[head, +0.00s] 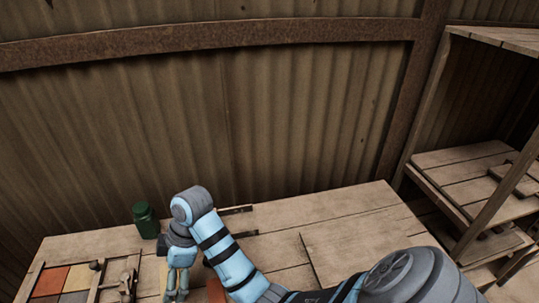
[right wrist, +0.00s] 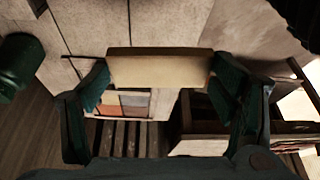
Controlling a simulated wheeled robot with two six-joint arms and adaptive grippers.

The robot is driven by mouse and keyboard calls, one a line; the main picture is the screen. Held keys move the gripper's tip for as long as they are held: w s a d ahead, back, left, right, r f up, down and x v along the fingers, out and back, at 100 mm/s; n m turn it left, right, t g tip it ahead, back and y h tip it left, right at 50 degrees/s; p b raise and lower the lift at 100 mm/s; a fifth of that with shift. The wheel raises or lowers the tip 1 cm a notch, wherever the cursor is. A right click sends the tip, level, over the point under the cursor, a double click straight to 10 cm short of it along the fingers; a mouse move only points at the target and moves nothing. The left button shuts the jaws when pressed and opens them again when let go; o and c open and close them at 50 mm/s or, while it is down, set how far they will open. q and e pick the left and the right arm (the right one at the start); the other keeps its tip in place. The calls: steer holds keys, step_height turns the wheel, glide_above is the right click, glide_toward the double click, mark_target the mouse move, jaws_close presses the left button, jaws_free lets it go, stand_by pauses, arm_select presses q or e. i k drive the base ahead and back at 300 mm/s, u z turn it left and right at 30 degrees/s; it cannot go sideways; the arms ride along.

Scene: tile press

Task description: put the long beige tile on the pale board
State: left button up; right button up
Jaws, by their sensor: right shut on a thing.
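The long beige tile (right wrist: 160,68) lies across between the two fingers of my right gripper (right wrist: 158,82) in the right wrist view, and the fingers are shut on its ends. In the head view my right gripper (head: 178,280) points down over the left part of the table; I cannot clearly make out the tile there. A flat pale board (head: 365,243) lies on the table to the right of the gripper, its lower right part hidden by my right arm. My left gripper is not in view.
A green jar (head: 146,221) stands behind the gripper, left of it. A frame with coloured tiles (head: 62,281) and a wooden device with knobs (head: 122,278) are at the left. An orange thing (head: 215,290) is partly hidden by my arm. Wooden shelves (head: 470,170) stand at right.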

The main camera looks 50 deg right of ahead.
mark_target(359, 246)
steer(key=u, duration=1.85)
steer(key=k, duration=1.85)
steer(key=z, duration=1.85)
